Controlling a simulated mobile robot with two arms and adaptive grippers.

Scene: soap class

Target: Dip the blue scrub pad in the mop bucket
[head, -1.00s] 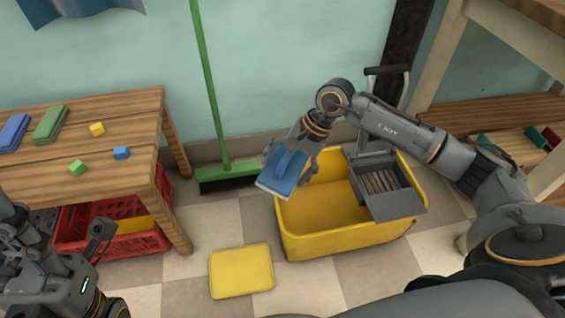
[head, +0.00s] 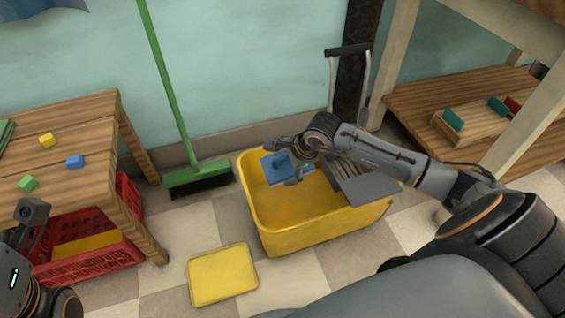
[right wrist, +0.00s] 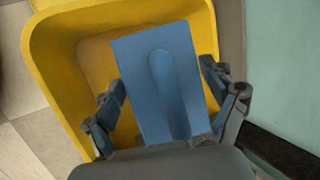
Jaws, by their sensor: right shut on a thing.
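The blue scrub pad (head: 272,168) is in my right gripper (head: 293,165), which is shut on it. In the head view the pad is over the left part of the yellow mop bucket (head: 325,236), within its opening. In the right wrist view the pad (right wrist: 152,85) lies between both fingers of the gripper (right wrist: 165,95), with the bucket's yellow wall (right wrist: 50,75) around it. I cannot tell whether the pad touches the bucket's floor. My left arm shows at the lower left edge, but its fingertips are not in view.
A grey wringer (head: 362,188) sits on the bucket's right side. A green broom (head: 195,174) leans on the wall at left. A yellow mat (head: 222,275) lies on the floor in front. A wooden table (head: 75,150) with small blocks and a red crate (head: 130,215) is at left; a shelf (head: 425,150) is at right.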

